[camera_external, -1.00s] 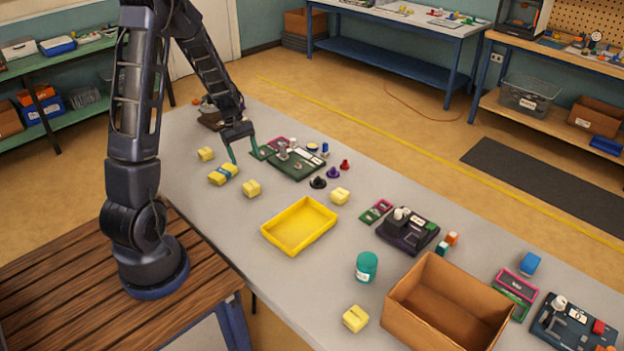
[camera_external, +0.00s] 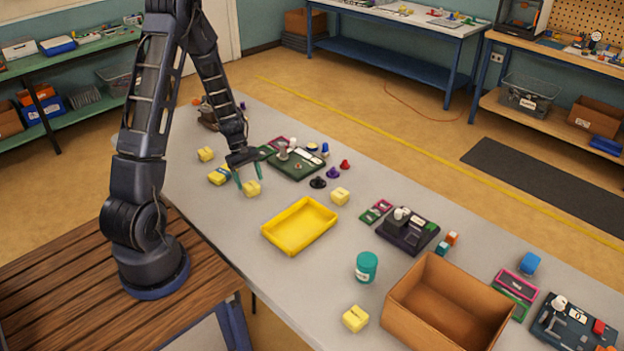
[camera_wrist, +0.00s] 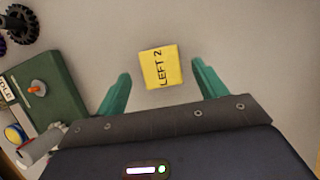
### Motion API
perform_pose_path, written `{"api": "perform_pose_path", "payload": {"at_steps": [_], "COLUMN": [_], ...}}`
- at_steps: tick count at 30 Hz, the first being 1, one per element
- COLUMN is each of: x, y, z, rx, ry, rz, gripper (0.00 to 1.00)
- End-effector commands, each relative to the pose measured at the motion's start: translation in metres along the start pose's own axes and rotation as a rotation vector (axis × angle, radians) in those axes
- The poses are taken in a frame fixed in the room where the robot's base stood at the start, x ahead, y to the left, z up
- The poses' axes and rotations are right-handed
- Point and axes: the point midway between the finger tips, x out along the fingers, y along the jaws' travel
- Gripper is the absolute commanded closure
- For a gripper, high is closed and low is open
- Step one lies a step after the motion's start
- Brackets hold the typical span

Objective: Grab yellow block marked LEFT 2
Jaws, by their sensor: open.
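The yellow block marked LEFT 2 (camera_wrist: 161,67) shows in the wrist view, its printed label facing me. It lies just beyond and between the two teal fingertips of my gripper (camera_wrist: 160,85), a little left of the middle. My gripper is open, with clear table on both sides of the block. In the external view, my gripper (camera_external: 249,179) points down at a yellow block (camera_external: 252,188) on the grey table, which appears to be the same one. I cannot tell the exact height gap there.
Other yellow blocks lie at the left (camera_external: 206,154), nearby (camera_external: 219,175), right (camera_external: 340,196) and front (camera_external: 355,318). A green board (camera_external: 296,164) with parts stands behind the gripper. A yellow tray (camera_external: 299,225), teal jar (camera_external: 366,267) and cardboard box (camera_external: 447,305) stand further right.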

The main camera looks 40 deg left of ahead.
Motion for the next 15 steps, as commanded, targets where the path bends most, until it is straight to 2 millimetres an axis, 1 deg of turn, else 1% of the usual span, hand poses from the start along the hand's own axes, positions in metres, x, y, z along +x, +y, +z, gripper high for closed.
{"api": "perform_pose_path", "payload": {"at_steps": [1, 3, 6, 10, 15], "x": [0.008, 0.017, 0.026, 0.032, 0.032], "y": [-0.002, -0.002, -0.002, -0.002, -0.002], "z": [0.001, 0.002, 0.002, 0.002, 0.002], "rx": [-0.002, -0.003, -0.002, -0.002, -0.001], "ry": [-0.002, -0.002, -0.001, 0.0, 0.0], "rz": [-0.002, -0.002, -0.001, 0.0, 0.001], "gripper": [0.29, 0.29, 0.29, 0.29, 0.29]}}
